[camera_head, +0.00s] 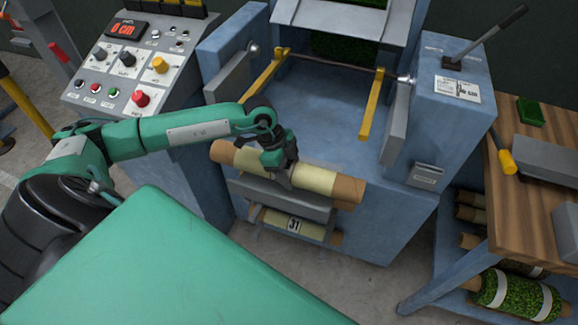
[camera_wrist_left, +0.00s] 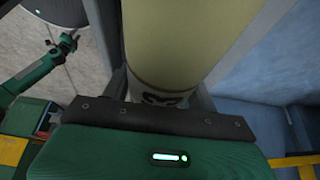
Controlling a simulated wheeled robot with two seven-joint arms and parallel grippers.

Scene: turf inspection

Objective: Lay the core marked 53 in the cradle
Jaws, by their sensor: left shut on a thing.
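My left gripper (camera_head: 285,165) is shut on a brown cardboard core (camera_head: 232,155) with pale yellow wrapping and holds it level in front of the blue machine. In the left wrist view the wrapped core (camera_wrist_left: 175,45) runs up from the gripper. A dark mark shows on it at the gripper's edge, partly hidden, so I cannot read the number. A grey trough-like holder (camera_head: 285,197) is just under the held core; I cannot tell whether they touch. Another core, marked 31 (camera_head: 294,225), lies lower, below that holder. My right gripper does not show in the head view.
The blue machine (camera_head: 325,95) has two yellow arms (camera_head: 371,105) and grey side plates. A control panel (camera_head: 130,65) stands at left. At right, a wooden bench (camera_head: 540,170) has a turf roll (camera_head: 515,295) and several cores on its lower shelf. Grey floor is clear between.

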